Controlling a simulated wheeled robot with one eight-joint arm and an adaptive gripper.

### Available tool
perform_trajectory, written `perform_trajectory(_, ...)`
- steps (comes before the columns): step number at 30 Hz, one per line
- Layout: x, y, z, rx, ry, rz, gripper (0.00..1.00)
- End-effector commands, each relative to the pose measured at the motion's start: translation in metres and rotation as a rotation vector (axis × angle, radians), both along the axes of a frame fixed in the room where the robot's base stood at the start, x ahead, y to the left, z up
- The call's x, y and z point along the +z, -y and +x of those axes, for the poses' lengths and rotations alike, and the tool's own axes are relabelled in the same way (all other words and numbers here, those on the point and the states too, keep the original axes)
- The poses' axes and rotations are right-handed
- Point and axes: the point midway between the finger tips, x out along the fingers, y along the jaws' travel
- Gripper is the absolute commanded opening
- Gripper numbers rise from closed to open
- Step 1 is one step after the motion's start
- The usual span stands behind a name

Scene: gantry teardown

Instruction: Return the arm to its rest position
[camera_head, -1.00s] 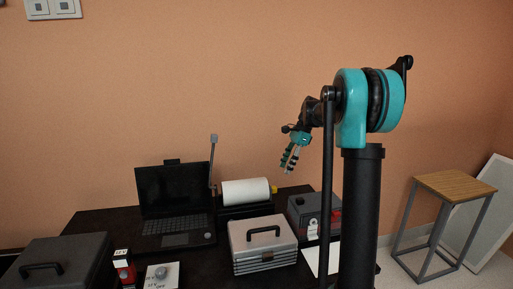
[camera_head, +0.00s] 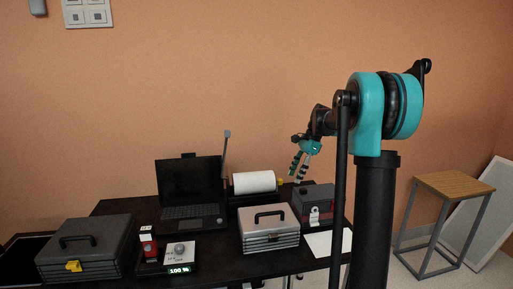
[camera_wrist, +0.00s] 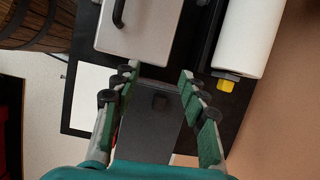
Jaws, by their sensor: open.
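My gripper (camera_head: 300,162) hangs above the back right part of the black table (camera_head: 114,208), with its fingers pointing down. It also shows in the wrist view (camera_wrist: 158,90), where the two fingers are spread apart with nothing held between them. Below and between the fingers is a dark grey box (camera_wrist: 148,118), seen from above. The same box (camera_head: 318,195) stands at the table's right end in the head view. My arm is bent at the top of my column, and the gripper is clear of the things below.
On the table stand a laptop (camera_head: 190,185), a paper roll (camera_head: 253,182), a light grey case (camera_head: 268,236), a dark case (camera_head: 95,258) with a yellow latch, and a small device with a lit display (camera_head: 180,269). A wooden-topped stool (camera_head: 453,185) stands at the right.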

Motion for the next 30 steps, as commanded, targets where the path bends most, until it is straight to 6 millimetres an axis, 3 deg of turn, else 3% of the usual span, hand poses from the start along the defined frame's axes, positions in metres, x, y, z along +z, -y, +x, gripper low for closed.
perform_trajectory(8, -0.014, 0.0, -0.031, 0.115, 0.084, -0.037, 0.43)
perform_trajectory(14, -0.032, 0.002, -0.068, 0.253, 0.179, -0.086, 0.43)
perform_trajectory(17, -0.046, 0.004, -0.097, 0.357, 0.243, -0.125, 0.43)
perform_trajectory(30, -0.144, 0.024, -0.268, 1.008, 0.541, -0.407, 0.43)
